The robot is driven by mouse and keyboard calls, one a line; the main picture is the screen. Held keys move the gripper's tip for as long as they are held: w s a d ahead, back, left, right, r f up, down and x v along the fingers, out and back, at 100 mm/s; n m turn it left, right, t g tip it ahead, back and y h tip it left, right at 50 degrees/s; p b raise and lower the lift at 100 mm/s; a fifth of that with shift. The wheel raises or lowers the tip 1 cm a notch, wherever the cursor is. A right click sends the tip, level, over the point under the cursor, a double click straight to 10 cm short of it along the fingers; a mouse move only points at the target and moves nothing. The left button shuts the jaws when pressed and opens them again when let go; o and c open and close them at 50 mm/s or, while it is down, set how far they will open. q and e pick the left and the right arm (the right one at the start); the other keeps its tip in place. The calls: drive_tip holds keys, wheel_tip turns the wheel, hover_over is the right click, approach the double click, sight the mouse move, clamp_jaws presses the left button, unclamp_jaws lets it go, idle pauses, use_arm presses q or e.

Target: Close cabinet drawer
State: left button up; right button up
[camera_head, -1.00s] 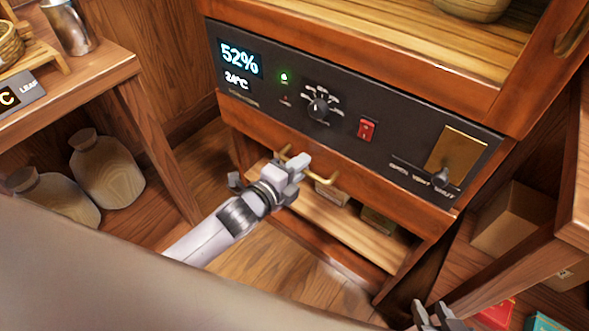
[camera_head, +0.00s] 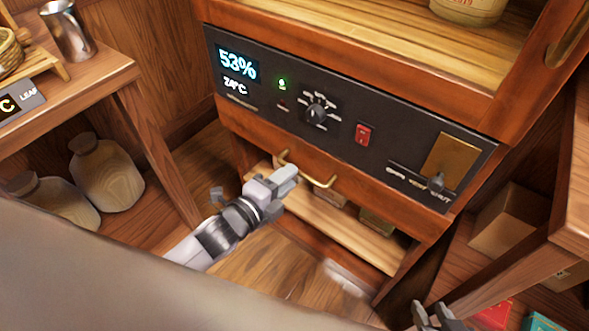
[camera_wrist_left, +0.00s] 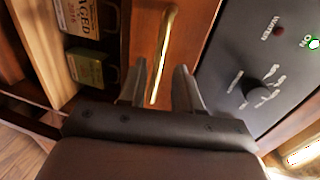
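The cabinet drawer has a reddish wood front (camera_head: 350,182) below the black control panel, with a brass bar handle (camera_head: 322,182). The front looks about flush with the cabinet; I cannot tell whether a small gap remains. My left gripper (camera_head: 287,178) is just in front of the handle in the head view and hides part of it. In the left wrist view its fingers (camera_wrist_left: 159,88) are apart and empty, with the brass handle (camera_wrist_left: 164,55) seen ahead between them. My right gripper (camera_head: 434,314) is at the bottom edge, fingers apart and empty, away from the drawer.
The black control panel (camera_head: 340,150) with knob and switches is just above the drawer. An open shelf (camera_head: 350,229) holding small boxes is below it. A side shelf with jars (camera_head: 105,172) stands left. A cardboard box (camera_head: 510,222) is at right. Open floor lies before the cabinet.

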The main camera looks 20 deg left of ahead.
use_arm(q)
drive_tip(key=shift+v, duration=1.15)
drive_tip(key=s+a+f+n+g+y, duration=0.15)
drive_tip(key=s+f+n, duration=0.25)
drive_tip(key=s+n, duration=0.4)
drive_tip(key=s+a+f+n+g+y, duration=0.15)
drive_tip(key=s+f+n+g, duration=0.35)
drive_tip(key=n, duration=0.6)
wheel_tip(320, 180, up, 15)
drive_tip(key=s+a+t+p, duration=0.1)
drive_tip(key=s+t+p, duration=0.1)
drive_tip(key=p, duration=1.4)
drive_tip(key=shift+a+f+n+p, duration=0.2)
drive_tip(key=shift+a+n+p, duration=0.1)
